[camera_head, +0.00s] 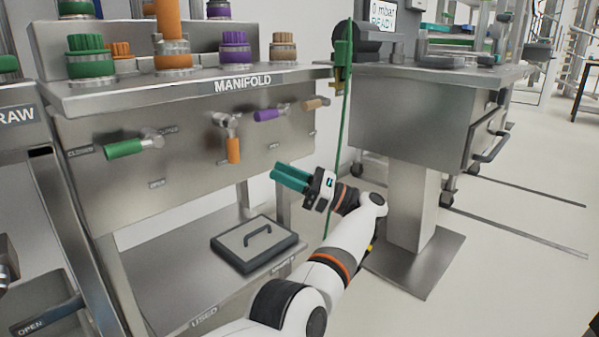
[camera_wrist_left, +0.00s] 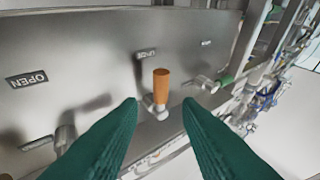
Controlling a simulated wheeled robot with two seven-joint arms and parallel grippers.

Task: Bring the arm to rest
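My left arm reaches up from the bottom of the head view. Its gripper (camera_head: 278,173), with teal fingers, hangs in the air in front of the manifold bench (camera_head: 190,125), right of the orange valve handle (camera_head: 233,150). In the left wrist view my left gripper (camera_wrist_left: 160,103) has its fingers apart with nothing held. The orange handle (camera_wrist_left: 161,86) shows beyond the gap between the fingers, clear of them. The orange handle points down in the head view. My right gripper is not in view.
A green handle (camera_head: 124,149), a purple handle (camera_head: 267,115) and a tan handle (camera_head: 312,104) sit on the same panel. A grey lidded box (camera_head: 258,243) is on the lower shelf. A steel cabinet (camera_head: 405,120) stands right. Floor is open at the lower right.

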